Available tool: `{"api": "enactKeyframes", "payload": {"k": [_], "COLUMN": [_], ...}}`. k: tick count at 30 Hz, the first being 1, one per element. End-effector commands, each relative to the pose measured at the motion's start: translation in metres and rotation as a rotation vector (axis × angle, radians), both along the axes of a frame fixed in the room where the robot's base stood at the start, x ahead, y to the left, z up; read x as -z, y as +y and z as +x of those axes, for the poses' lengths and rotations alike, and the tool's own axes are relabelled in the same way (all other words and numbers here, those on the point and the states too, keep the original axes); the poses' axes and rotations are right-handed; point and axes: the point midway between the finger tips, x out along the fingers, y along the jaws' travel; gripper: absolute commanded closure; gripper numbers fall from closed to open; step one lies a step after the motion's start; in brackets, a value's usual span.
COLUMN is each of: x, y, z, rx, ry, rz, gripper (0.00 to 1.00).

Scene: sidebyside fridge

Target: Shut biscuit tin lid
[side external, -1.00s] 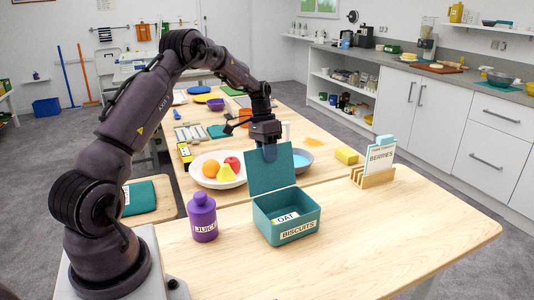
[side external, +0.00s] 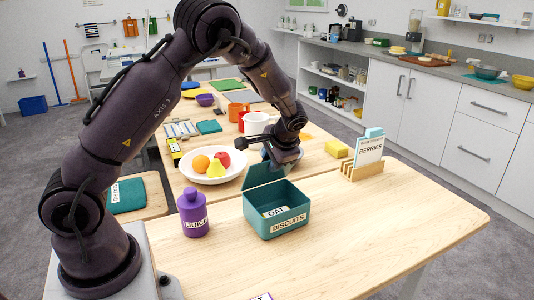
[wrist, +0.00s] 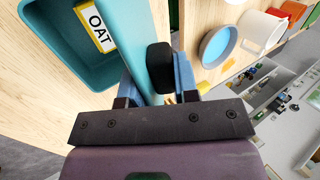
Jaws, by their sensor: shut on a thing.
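The teal biscuit tin (side external: 252,218), labelled BISCUITS, stands on the wooden table with its top uncovered. Its lid (side external: 262,177) is hinged at the far edge and stands raised, tilted away from the opening. A card reading OAT (side external: 275,211) is inside the tin and also shows in the wrist view (wrist: 96,28). My gripper (side external: 276,164) is at the lid's free edge, behind the tin. In the wrist view the lid (wrist: 142,45) runs between my fingers (wrist: 152,85), which are shut on it. One finger's contact is hidden.
A purple juice bottle (side external: 193,215) stands left of the tin. A fruit bowl (side external: 190,174) and a blue bowl (wrist: 218,46) are behind it. A wooden card holder (side external: 361,171) and a yellow block (side external: 337,148) are to the right. The table's front right is clear.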

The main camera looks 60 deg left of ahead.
Motion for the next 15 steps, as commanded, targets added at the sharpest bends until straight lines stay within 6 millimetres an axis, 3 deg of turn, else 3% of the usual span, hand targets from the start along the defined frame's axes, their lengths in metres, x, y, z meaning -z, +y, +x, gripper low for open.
{"api": "enactKeyframes", "payload": {"k": [15], "x": [0.034], "y": [-0.046], "z": [0.004], "rx": [0.008], "ry": [0.043], "rz": [0.496], "gripper": [1.0]}}
